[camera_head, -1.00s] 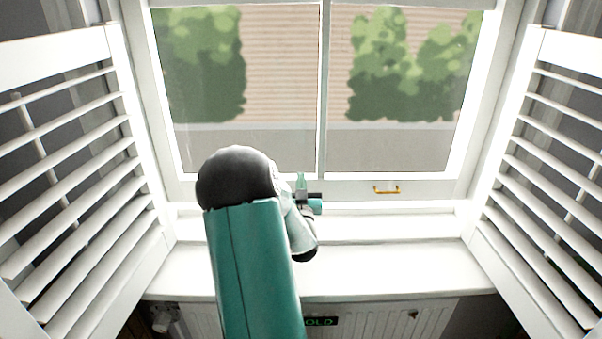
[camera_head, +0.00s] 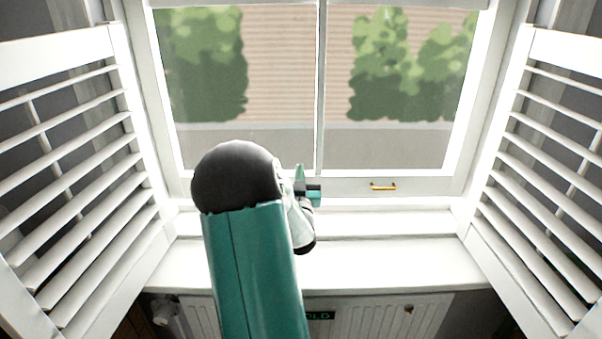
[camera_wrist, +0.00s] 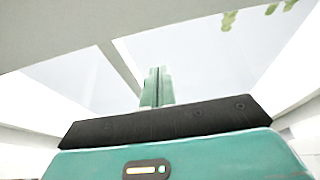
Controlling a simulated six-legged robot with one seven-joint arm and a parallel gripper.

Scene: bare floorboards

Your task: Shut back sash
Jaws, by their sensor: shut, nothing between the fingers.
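The window sash has a white frame with a bottom rail (camera_head: 345,187) and a central bar between two panes. A small brass handle (camera_head: 383,186) sits on that rail, right of centre. My gripper (camera_head: 300,170) is in front of the bottom rail, left of the handle and apart from it, its fingers pointing up. The wrist view shows the two teal fingers (camera_wrist: 157,76) together and empty, with glass and a bar behind them. My arm hides the lower left of the sash. I cannot tell whether the fingers touch the sash, or how wide any gap under it is.
A white sill (camera_head: 390,262) runs below the window, with clear room right of my arm. Louvred shutters stand open at left (camera_head: 75,215) and right (camera_head: 545,190).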

